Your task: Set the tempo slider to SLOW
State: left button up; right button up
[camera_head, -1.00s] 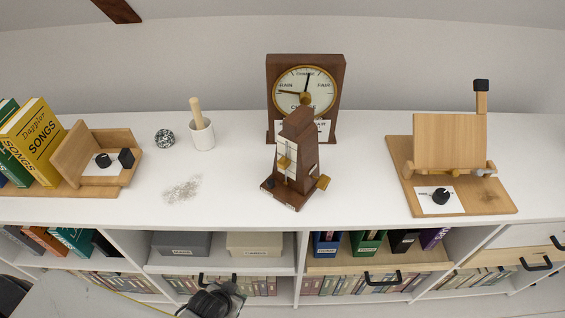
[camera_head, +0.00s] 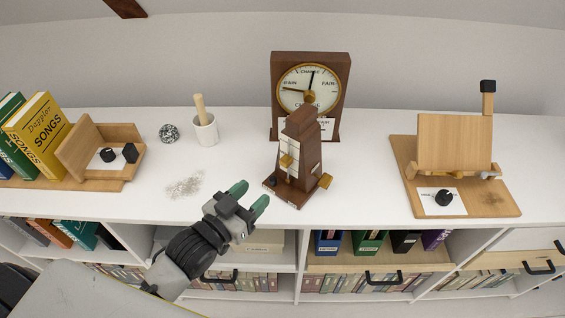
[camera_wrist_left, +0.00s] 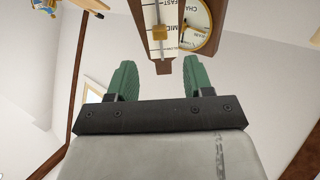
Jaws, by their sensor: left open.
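The metronome (camera_head: 296,165), a dark wooden tapered body with a pale scale strip on its front, stands upright near the shelf's front edge. A small brass slider (camera_head: 286,160) sits on the strip, and a brass key (camera_head: 326,181) sticks out at its right side. My left gripper (camera_head: 252,194) is open and empty, in front and to the left of the metronome, apart from it. In the left wrist view the strip, marked FAST, and the brass slider (camera_wrist_left: 161,34) appear beyond the green fingertips (camera_wrist_left: 159,72). My right gripper is not in view.
A barometer clock (camera_head: 311,85) stands behind the metronome. A mortar with pestle (camera_head: 205,130), a speckled ball (camera_head: 169,133) and grey scatter (camera_head: 185,185) lie left. A wooden stand with a knob (camera_head: 455,140) is right, songbooks (camera_head: 40,135) far left. White shelf top is clear between.

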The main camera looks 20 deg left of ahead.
aim_at(283, 164)
pick_arm(q)
jog(key=x, duration=0.3)
jog(key=p+x, duration=0.1)
jog(key=x, duration=0.3)
jog(key=r+x, duration=0.1)
jog(key=x, duration=0.3)
jog(key=shift+d, duration=0.1)
jog(key=shift+s, duration=0.1)
jog(key=shift+c, duration=0.3)
grip_shut()
